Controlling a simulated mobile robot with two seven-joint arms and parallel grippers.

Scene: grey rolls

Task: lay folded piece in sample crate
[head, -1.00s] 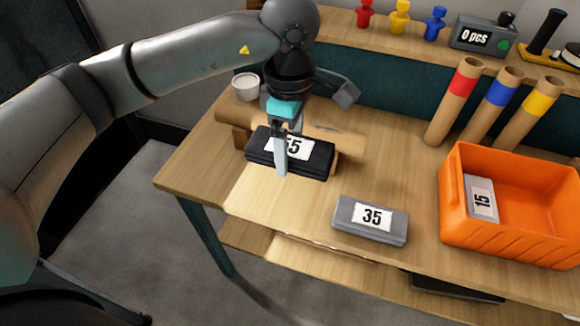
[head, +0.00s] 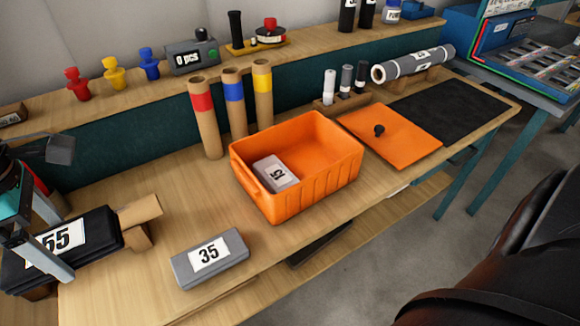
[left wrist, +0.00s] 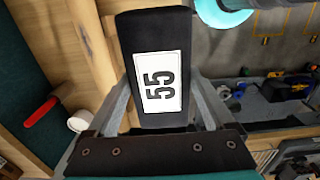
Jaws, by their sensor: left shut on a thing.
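A black folded piece (head: 95,235) with a white label reading 55 is at the left of the head view. My left gripper (head: 52,240) is shut on it, one finger on each long side. The piece fills the middle of the left wrist view (left wrist: 155,40), between the fingers (left wrist: 158,105). It lies over wooden supports; I cannot tell whether it touches them. The orange sample crate (head: 315,185) stands open on the bench, right of the piece. A light grey folded piece (head: 268,168) labelled 15 lies inside, at its left. My right gripper is not in view.
A grey piece (head: 236,268) labelled 35 lies between the black piece and crate, near the front edge. Cardboard tubes (head: 206,120) stand behind the crate. The orange lid (head: 405,140) and a dark mat (head: 450,108) lie right of it. A grey roll (head: 415,63) sits behind.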

